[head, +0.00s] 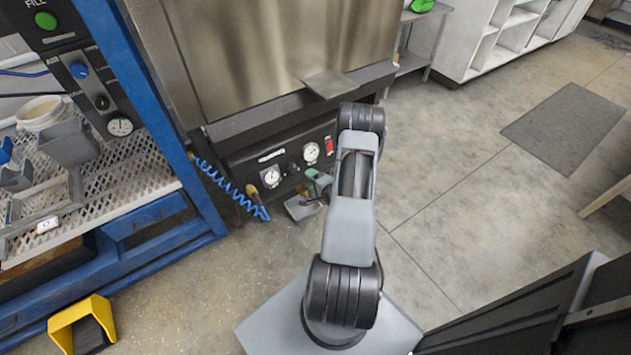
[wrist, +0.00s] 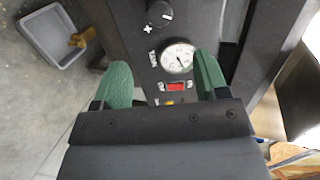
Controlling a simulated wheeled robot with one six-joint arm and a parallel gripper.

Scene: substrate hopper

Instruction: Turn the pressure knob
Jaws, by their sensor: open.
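A round black knob (wrist: 160,13) with plus and minus marks sits on a dark panel at the top of the wrist view. In the head view a small dark knob (head: 292,167) shows between two gauges. My gripper (wrist: 161,64) is open, its green fingers apart and empty. The knob lies beyond the fingertips, not between them. A white-faced gauge (wrist: 179,57) shows in the gap between the fingers. In the head view my gripper (head: 313,178) hangs in front of the panel, partly hidden by my arm.
A red switch (wrist: 177,87) sits below the gauge. A grey tray (wrist: 55,38) with a brown-handled item lies on the floor. A blue coiled hose (head: 232,185) hangs left of the panel. A blue rack (head: 150,110) stands left, with another panel of knobs.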

